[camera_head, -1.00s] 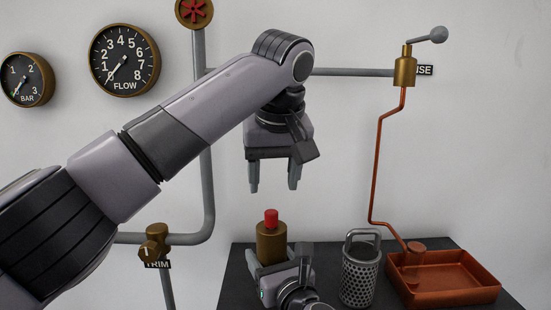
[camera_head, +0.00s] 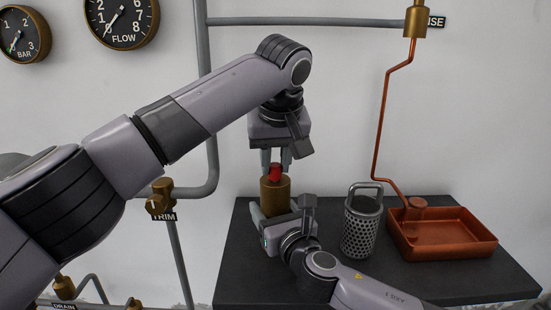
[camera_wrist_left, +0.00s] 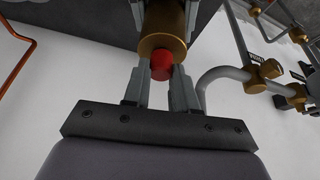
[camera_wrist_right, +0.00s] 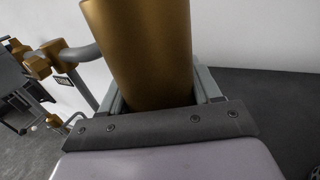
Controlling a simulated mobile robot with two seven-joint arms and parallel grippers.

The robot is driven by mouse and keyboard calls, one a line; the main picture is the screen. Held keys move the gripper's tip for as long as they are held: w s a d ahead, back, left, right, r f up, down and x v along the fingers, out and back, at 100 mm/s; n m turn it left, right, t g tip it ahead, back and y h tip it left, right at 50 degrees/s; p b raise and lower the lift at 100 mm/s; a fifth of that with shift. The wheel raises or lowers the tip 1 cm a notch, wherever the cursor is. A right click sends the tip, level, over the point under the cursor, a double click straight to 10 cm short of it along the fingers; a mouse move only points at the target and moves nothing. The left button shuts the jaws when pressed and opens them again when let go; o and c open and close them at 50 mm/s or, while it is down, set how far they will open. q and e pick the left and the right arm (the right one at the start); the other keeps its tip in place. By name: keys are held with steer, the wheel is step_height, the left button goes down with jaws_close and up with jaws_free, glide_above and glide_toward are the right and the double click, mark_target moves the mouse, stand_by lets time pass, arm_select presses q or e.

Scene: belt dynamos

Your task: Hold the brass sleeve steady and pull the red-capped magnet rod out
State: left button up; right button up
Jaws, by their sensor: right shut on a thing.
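The brass sleeve (camera_head: 274,195) stands upright on the dark table, with the red cap (camera_head: 276,174) of the magnet rod at its top. The rod itself is hidden inside. My left gripper (camera_head: 275,166) points down from above, open, with its fingers on either side of the cap. The left wrist view shows the red cap (camera_wrist_left: 161,66) between the two fingers. My right gripper (camera_head: 272,212) is low at the sleeve, shut on it; the right wrist view shows the brass body (camera_wrist_right: 143,50) between its fingers.
A perforated metal basket (camera_head: 362,228) with a handle stands right of my right gripper. A copper tray (camera_head: 450,250) sits farther right under a copper pipe (camera_head: 380,130). Grey pipes (camera_head: 208,110) run along the wall behind. The dark table (camera_head: 240,270) is bare at front left.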

arm_select(q)
steer(key=o, duration=1)
